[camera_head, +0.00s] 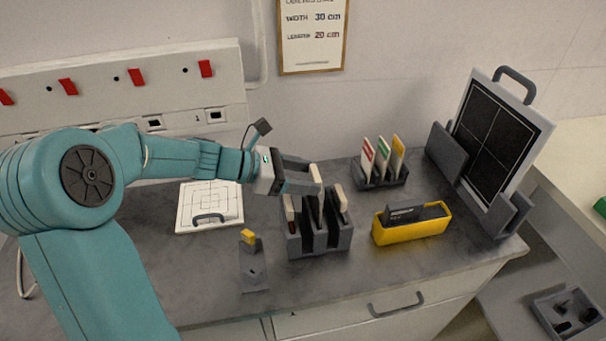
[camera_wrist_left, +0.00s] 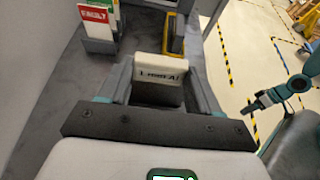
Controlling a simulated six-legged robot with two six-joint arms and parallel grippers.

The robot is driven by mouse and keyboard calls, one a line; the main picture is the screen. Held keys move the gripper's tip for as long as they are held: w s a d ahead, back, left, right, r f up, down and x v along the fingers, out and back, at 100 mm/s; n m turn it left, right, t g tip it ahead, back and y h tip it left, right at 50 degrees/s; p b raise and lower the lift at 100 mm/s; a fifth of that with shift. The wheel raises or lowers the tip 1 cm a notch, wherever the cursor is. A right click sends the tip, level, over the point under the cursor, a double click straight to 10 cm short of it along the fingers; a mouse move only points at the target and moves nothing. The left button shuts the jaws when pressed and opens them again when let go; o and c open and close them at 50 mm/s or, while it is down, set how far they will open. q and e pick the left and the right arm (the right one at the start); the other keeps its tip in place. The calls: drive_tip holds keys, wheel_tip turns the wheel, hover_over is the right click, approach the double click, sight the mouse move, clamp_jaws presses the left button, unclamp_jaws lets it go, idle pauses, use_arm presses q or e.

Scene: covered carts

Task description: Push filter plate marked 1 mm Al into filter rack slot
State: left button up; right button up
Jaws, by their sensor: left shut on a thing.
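My left gripper (camera_head: 303,181) is shut on the filter plate, whose white top edge (camera_head: 316,173) shows between its fingers in the head view. In the left wrist view the plate's white top (camera_wrist_left: 160,70) carries dark lettering that reads like "1 mm Al", with a dark body below it. The plate stands over the middle of the grey filter rack (camera_head: 322,243), higher than the white-topped plates beside it. How deep it sits in a slot is hidden. My right gripper (camera_wrist_left: 256,105) shows small and dark at the right of the left wrist view; its jaws are unclear.
A yellow box (camera_head: 412,232) stands right of the rack. Behind it is a card holder (camera_head: 382,179) with red, green and yellow cards. A small grey stand with a yellow top (camera_head: 248,238) is left of the rack. A framed dark panel (camera_head: 495,140) stands at the right.

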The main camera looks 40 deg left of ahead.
sight(313, 198)
use_arm(q)
drive_tip(key=shift+f+b, duration=2.6)
drive_tip(key=shift+f, duration=0.7)
drive_tip(key=o, duration=1.2)
drive_tip(key=shift+s+a+r, duration=0.1)
drive_tip(key=v, duration=1.6)
drive_tip(key=shift+r, duration=0.1)
